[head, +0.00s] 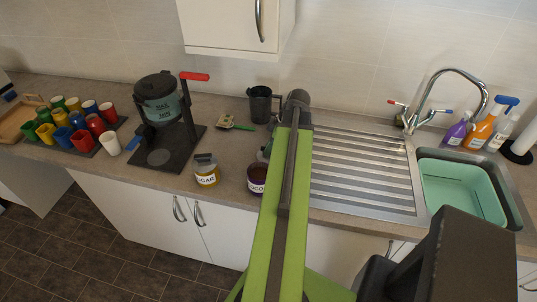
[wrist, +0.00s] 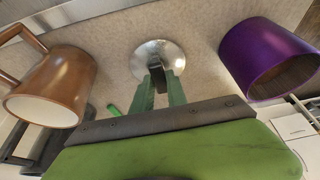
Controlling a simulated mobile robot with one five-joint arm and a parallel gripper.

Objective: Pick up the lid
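The lid (wrist: 172,52) is a round silver disc with a dark upright knob (wrist: 159,75). In the wrist view it is on or just above the counter. The green fingers of my gripper (wrist: 160,86) stand on either side of the knob. I cannot tell whether they press on it. In the head view my arm hides the lid and most of my gripper. A purple jar (wrist: 262,62), open at the top, is right of the lid; its labelled front (head: 257,182) shows in the head view.
A brown mug (wrist: 52,84) stands left of the lid in the wrist view. In the head view, a sugar jar (head: 207,174) stands left of the purple jar, a dark jug (head: 260,105) behind, and a ribbed steel drainer (head: 365,175) and sink (head: 462,190) to the right.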

